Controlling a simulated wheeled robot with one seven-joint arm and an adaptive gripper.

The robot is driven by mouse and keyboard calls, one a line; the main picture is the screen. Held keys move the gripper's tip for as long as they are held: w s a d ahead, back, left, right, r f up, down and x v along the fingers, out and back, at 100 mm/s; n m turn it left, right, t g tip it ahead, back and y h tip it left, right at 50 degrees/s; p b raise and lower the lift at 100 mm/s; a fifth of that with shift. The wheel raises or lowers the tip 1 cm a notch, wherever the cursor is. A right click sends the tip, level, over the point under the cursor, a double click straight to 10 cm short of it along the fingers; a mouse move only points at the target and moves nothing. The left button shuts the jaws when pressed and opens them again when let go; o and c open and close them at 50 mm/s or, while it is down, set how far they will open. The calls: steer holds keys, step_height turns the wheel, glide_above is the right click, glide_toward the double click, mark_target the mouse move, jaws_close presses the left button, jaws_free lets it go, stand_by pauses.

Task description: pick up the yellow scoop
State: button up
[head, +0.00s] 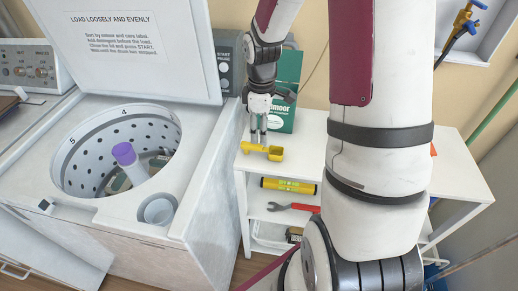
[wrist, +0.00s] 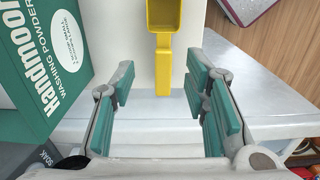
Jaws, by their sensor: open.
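The yellow scoop (head: 276,153) lies on the white shelf unit's top (head: 300,150), its handle pointing left in the head view. In the wrist view the scoop (wrist: 164,50) has its bowl at the top edge and its handle running down toward the space between my fingers. My gripper (head: 258,134) is open and empty, pointing down just above the handle. In the wrist view my gripper (wrist: 162,88) has its green pads apart on either side of the handle's end. The remaining height over the handle is hard to judge.
A green washing powder box (head: 287,85) stands close behind my gripper; it fills the left of the wrist view (wrist: 45,60). An open top-loading washer (head: 150,215) stands left. Lower shelves hold a yellow level (head: 288,186) and a red-handled wrench (head: 290,207).

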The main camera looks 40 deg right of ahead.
mark_target(260, 146)
steer(key=shift+a+f, duration=0.15)
steer(key=shift+f, duration=1.6)
steer(key=shift+a+f, duration=0.1)
steer(key=shift+f, duration=1.65)
jaws_close()
